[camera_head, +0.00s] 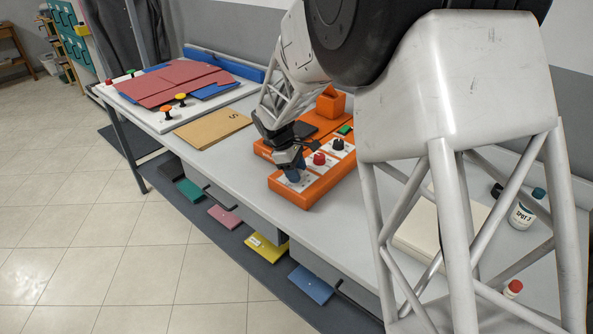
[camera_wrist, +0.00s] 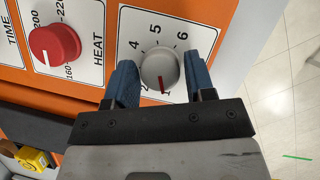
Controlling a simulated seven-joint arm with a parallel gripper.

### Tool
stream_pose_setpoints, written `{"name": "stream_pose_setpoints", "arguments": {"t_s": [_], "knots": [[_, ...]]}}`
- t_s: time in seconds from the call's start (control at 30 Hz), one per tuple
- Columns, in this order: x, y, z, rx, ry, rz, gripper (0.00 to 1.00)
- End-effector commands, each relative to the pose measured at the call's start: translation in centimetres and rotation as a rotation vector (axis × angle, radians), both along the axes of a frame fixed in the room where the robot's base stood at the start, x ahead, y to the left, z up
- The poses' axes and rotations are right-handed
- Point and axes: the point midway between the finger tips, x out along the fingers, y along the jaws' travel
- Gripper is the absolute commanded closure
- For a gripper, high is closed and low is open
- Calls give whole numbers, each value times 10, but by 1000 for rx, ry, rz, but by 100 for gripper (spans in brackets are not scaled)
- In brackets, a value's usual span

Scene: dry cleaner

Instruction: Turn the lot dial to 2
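The lot dial (camera_wrist: 160,70) is a round pale grey knob with a red pointer mark, on a white label plate of the orange control box (camera_head: 318,190). In the wrist view its mark points down, close to the digit 1; digits 4, 5 and 6 show above, and 2 is partly hidden at lower left. My gripper (camera_wrist: 159,72) is open, with one blue finger on each side of the dial and a visible gap to it on both sides. In the head view my gripper (camera_head: 294,172) covers the dial.
The red HEAT knob (camera_wrist: 54,45) is left of the dial in the wrist view. A black knob (camera_head: 338,144) stands farther along the box.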

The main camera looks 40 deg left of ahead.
Motion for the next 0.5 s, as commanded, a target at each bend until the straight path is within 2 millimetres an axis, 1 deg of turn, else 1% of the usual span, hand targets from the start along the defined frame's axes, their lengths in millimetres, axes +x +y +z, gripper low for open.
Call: {"name": "stream_pose_setpoints", "arguments": {"t_s": [0.03,0.17,0.2,0.5], "knots": [[0,0,0,0,0,0,58],[0,0,0,0,0,0,78],[0,0,0,0,0,0,81],[0,0,0,1,0,-31,81]]}}
